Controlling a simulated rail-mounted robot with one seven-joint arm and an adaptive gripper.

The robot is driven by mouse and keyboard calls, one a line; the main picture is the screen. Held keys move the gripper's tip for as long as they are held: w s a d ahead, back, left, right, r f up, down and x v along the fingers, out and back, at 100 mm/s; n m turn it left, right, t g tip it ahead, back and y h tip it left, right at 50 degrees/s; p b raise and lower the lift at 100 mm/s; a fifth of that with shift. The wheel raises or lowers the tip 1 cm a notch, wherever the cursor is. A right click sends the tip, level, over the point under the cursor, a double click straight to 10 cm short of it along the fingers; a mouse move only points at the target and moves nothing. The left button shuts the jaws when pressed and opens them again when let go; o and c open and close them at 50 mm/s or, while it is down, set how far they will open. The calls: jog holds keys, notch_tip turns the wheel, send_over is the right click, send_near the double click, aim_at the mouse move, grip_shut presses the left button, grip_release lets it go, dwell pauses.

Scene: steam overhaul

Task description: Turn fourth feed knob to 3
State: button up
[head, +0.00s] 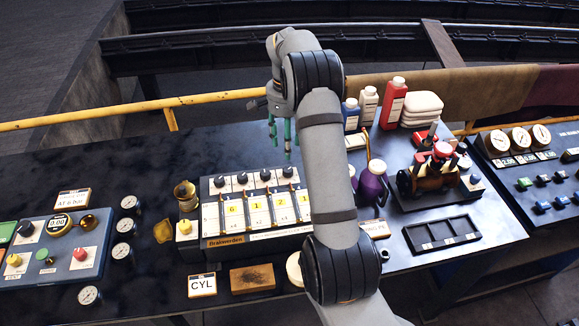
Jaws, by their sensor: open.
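The feed unit (262,236) is a pale panel box on the dark bench with "Brainwerden"-like lettering on its front edge. A row of dark knobs runs along its back. From the left, the first knob (220,181), second knob (242,178), third knob (265,175) and fourth knob (287,171) show. Yellow number windows below seem to read 6, 1, 2, 1. My arm hides the unit's right end. My gripper (280,137), with teal fingertips, is open and empty, pointing down above the back of the unit, near the fourth knob and apart from it. The knobs' exact settings are too small to read.
A purple jug (372,186) and an engine model (433,174) stand right of my arm. Bottles (393,103) stand behind. A brass cup (185,190) stands left of the unit. A control box (55,250) lies far left. A yellow rail (130,110) runs behind the bench.

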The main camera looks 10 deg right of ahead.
aim_at(288, 169)
jog(key=shift+m, duration=0.3)
notch_tip(288, 169, down, 10)
jog(key=p, duration=0.2)
jog(key=shift+d+f+p, duration=0.1)
jog(key=shift+f+p, duration=0.1)
jog(key=shift+p, duration=0.15)
jog(key=shift+c, duration=0.7)
grip_shut()
